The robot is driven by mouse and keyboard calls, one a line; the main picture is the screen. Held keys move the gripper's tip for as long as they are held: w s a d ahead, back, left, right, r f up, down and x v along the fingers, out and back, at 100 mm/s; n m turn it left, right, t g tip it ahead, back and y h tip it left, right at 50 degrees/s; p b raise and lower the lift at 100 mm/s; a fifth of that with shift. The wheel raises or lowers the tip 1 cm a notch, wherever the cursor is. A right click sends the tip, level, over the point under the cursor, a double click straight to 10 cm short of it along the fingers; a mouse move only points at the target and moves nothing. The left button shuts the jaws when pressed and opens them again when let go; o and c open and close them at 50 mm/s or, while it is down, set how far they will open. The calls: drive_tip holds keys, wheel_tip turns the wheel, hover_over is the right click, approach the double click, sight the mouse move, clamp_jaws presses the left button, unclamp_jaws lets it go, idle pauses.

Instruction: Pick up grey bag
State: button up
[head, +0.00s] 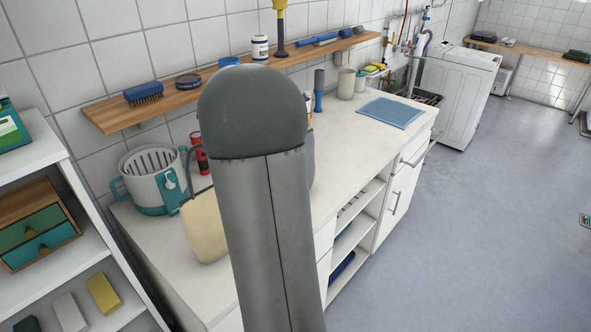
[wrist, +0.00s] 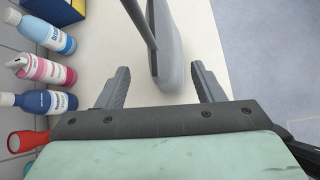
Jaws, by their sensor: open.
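The grey bag (wrist: 173,48) shows in the wrist view as a smooth, narrow grey shape with a dark handle running alongside it. It stands on the pale worktop, and its near end reaches between the two fingertips. My gripper (wrist: 162,87) is open, with one dark finger on either side of the bag and a visible gap to each. In the head view my grey arm hides the gripper and nearly all of the bag; only a thin grey sliver (head: 311,160) shows at the arm's right edge.
A cream bag (head: 204,228) and a white-teal bucket (head: 153,180) stand on the worktop (head: 345,140) at left. In the wrist view, bottles, including a pink one (wrist: 45,69), line the wall side. A wooden shelf (head: 205,85) runs above. A blue cloth (head: 391,112) lies farther along.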

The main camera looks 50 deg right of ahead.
drive_tip(key=p+x, duration=0.1)
drive_tip(key=x, duration=0.5)
drive_tip(key=shift+s+d, duration=0.2)
drive_tip(key=shift+d, duration=0.2)
clamp_jaws()
